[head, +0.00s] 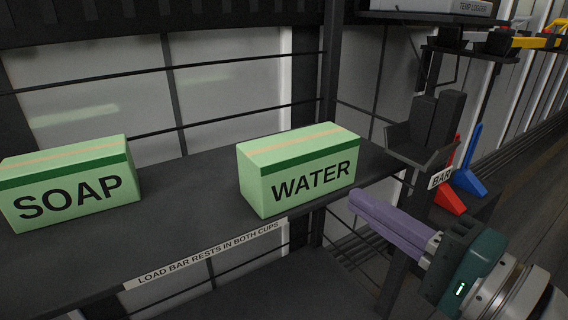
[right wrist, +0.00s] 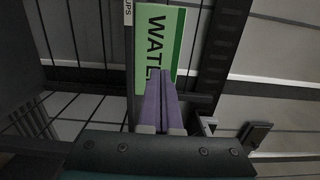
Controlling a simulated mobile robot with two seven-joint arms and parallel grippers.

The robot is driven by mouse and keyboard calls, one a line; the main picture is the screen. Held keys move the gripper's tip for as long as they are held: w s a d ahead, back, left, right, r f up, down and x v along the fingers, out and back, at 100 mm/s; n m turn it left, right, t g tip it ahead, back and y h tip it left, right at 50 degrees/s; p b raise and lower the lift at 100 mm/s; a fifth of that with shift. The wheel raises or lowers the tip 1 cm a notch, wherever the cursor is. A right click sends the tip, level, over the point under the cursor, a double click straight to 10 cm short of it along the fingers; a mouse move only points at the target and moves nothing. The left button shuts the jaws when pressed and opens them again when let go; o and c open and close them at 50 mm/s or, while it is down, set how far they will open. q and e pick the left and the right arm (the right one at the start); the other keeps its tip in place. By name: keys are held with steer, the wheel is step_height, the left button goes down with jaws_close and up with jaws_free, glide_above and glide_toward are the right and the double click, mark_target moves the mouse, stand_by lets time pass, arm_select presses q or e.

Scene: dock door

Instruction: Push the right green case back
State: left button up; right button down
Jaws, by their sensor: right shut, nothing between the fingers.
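The right green case, marked WATER (head: 300,172), stands upright on a dark shelf (head: 195,190), near its front edge. Another green case, marked SOAP (head: 72,185), stands to its left on the same shelf. My right gripper (head: 354,197) has long purple fingers, shut and empty. In the head view its tips are just right of the WATER case's lower right corner, in front of the shelf. In the right wrist view the fingers (right wrist: 158,76) point at the WATER case (right wrist: 160,40) and cover part of its lettering. I cannot tell whether they touch it. My left gripper is not in view.
A label about the load bar (head: 205,255) runs along the shelf's front edge. A dark cup holder (head: 425,135) with a BAR label (head: 440,177) is on the post at right. Red (head: 449,200) and blue (head: 465,180) objects stand beyond it. Bare shelf lies between the cases.

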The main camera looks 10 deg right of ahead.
mark_target(316, 173)
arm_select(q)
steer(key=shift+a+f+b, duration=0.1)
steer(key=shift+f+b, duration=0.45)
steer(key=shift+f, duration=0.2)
arm_select(e)
steer(key=x, duration=0.6)
